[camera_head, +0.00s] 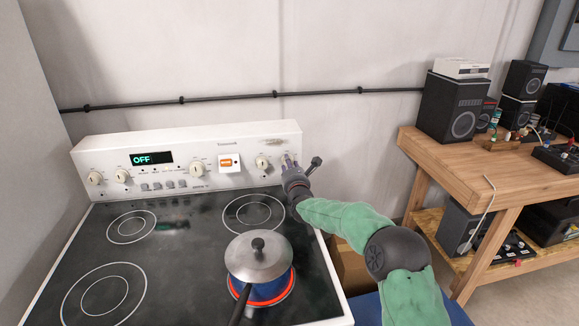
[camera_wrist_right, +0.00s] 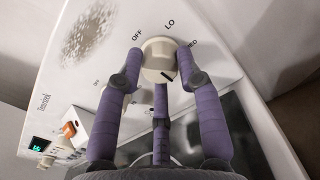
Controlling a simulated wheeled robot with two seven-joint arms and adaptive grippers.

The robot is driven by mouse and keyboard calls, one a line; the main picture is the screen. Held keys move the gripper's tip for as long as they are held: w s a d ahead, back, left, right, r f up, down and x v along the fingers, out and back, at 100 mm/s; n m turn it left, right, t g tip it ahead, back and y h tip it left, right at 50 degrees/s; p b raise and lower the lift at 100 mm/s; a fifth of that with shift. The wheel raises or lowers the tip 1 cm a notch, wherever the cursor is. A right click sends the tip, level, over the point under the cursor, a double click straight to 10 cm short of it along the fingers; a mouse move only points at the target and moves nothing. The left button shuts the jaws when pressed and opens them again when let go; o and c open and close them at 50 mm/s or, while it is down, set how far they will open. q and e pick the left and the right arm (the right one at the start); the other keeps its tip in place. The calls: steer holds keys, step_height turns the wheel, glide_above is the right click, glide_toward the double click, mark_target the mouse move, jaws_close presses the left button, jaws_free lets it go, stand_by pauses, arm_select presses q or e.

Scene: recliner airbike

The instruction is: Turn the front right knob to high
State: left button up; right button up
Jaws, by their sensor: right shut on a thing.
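The stove's far-right cream knob (camera_wrist_right: 156,52) shows in the right wrist view, with a dark pointer mark on its lower side. Labels OFF, LO and a partly hidden one ending in "ED" show around it. My right gripper (camera_wrist_right: 160,65) is shut on this knob, with purple fingers on its left and right sides and a third below. In the head view my right gripper (camera_head: 287,164) is at the right end of the control panel and mostly hides that knob. My left gripper is not in view.
A blue pot (camera_head: 262,277) with a metal lid (camera_head: 258,262) stands on the front right burner, whose ring (camera_head: 288,290) glows red. Other knobs (camera_head: 197,169) line the panel, and its display (camera_head: 152,158) reads OFF. A wooden bench (camera_head: 480,172) with speakers stands right.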

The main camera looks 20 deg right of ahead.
steer(key=shift+f, duration=0.15)
steer(key=o, duration=1.1)
steer(key=shift+o, duration=0.2)
steer(key=v, duration=1.1)
steer(key=shift+s, duration=0.2)
steer(key=shift+s+a, duration=0.1)
steer(key=shift+s, duration=0.2)
